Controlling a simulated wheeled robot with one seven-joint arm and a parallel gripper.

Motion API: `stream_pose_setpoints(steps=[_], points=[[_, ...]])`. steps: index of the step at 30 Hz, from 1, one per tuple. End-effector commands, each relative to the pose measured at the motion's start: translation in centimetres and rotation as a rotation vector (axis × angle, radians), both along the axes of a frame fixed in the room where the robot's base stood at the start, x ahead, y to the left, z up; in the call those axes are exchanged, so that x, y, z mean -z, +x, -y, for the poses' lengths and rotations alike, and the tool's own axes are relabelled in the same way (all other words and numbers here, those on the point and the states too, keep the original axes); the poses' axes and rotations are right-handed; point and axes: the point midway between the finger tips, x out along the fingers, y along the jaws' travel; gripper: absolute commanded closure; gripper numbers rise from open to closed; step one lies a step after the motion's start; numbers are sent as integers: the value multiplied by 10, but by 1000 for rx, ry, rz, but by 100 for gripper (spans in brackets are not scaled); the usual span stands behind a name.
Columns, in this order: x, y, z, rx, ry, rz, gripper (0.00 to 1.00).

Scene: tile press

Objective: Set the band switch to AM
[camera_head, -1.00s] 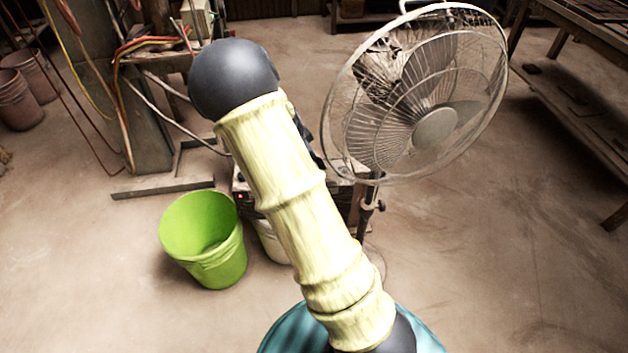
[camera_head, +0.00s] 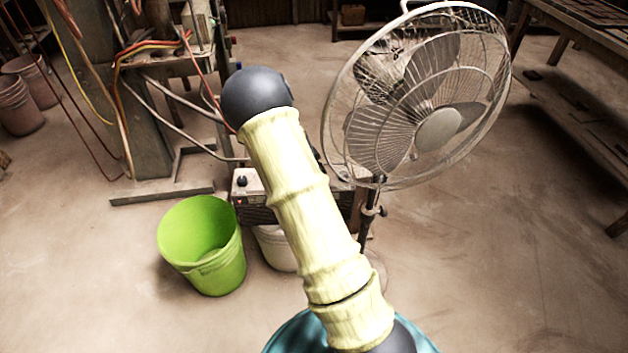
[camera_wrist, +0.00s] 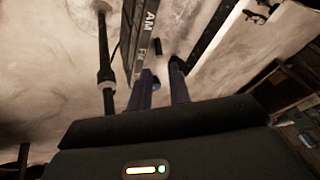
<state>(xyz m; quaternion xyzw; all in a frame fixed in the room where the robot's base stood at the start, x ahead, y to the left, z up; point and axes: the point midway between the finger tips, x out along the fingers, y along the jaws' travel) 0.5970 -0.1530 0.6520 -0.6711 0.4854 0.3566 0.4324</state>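The radio (camera_head: 246,186) is a box with a pale top, a dark knob and a small red light, behind my arm in the head view and partly hidden by it. In the wrist view, a dark strip of it (camera_wrist: 138,48) carries the letters "AM" and part of a second label. A small dark peg (camera_wrist: 177,50) shows right of the strip; I cannot tell if it is the band switch, nor its setting. My gripper (camera_wrist: 164,80) is open, its two fingers apart with nothing seen between them, pointing towards the lettered area. The head view hides the gripper behind my arm.
A green bucket (camera_head: 226,270) stands left of my arm, with a white bucket (camera_head: 275,248) beside it. A large standing fan (camera_head: 437,130) is right of the radio. A machine with hoses (camera_head: 150,120) stands at the back left.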

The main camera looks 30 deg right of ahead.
Motion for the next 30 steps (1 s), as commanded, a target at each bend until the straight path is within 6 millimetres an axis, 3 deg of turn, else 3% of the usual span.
stream_pose_setpoints(steps=[6,12,23,26,30], points=[[37,10,16,5,0,-1,81],[60,17,25,4,0,-1,81],[64,20,25,1,0,1,81],[64,20,24,0,0,1,98],[64,20,23,-2,0,0,100]])
